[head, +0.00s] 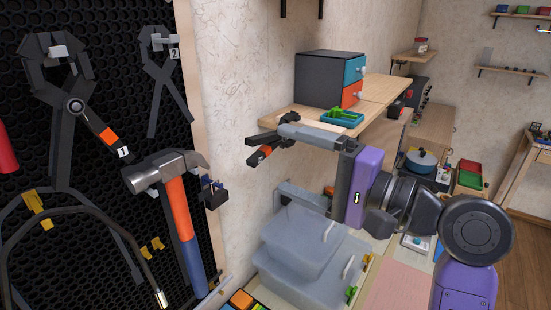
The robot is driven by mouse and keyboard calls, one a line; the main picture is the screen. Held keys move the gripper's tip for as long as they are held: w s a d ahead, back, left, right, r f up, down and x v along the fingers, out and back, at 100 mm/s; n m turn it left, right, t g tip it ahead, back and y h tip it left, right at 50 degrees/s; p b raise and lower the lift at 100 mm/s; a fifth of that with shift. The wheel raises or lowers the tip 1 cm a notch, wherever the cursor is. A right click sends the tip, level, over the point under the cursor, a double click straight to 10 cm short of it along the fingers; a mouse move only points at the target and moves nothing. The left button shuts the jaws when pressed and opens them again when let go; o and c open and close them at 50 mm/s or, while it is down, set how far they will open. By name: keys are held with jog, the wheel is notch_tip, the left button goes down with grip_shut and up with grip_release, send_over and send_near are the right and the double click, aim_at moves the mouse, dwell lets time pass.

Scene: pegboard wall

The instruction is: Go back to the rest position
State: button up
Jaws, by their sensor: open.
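My gripper (254,149) is in the middle of the head view. It is open and empty, its two dark fingertips a small gap apart and pointing left toward the black pegboard (95,225). It is apart from the hammer (181,235), which hangs on the pegboard with its grey head up and its orange and blue handle down. My gripper appears in front of the pale wall and overlaps the wooden shelf in the picture. The exact distance to the wall cannot be told.
A tool marked 1 (100,128) and pliers marked 2 (166,90) hang on the pegboard. A wooden shelf (385,92) carries a drawer box (323,78) and a teal tray (341,118). Clear lidded bins (310,245) stand below my gripper. A pot (421,160) is further back.

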jog(key=s+d+f+m+t+h, duration=0.1)
jog(key=d+f+t+h, duration=0.15)
jog(key=f, duration=0.55)
jog(key=s+d+f+m+t+h, duration=0.1)
jog(key=d+f+h, duration=0.2)
jog(key=f, duration=0.5)
jog(key=s+d+f+h, duration=0.5)
jog(key=s+d+f, duration=0.2)
jog(key=s+f, duration=0.5)
jog(key=s+d+f+n+h, duration=0.2)
jog(key=s, duration=0.5)
jog(key=s+d+f+n+h, duration=0.1)
jog(key=s+f+n, duration=0.15)
jog(key=s, duration=0.35)
jog(key=s+r+n, duration=0.4)
jog(key=s+n, duration=0.1)
jog(key=s, duration=0.7)
jog(key=shift+h, duration=0.35)
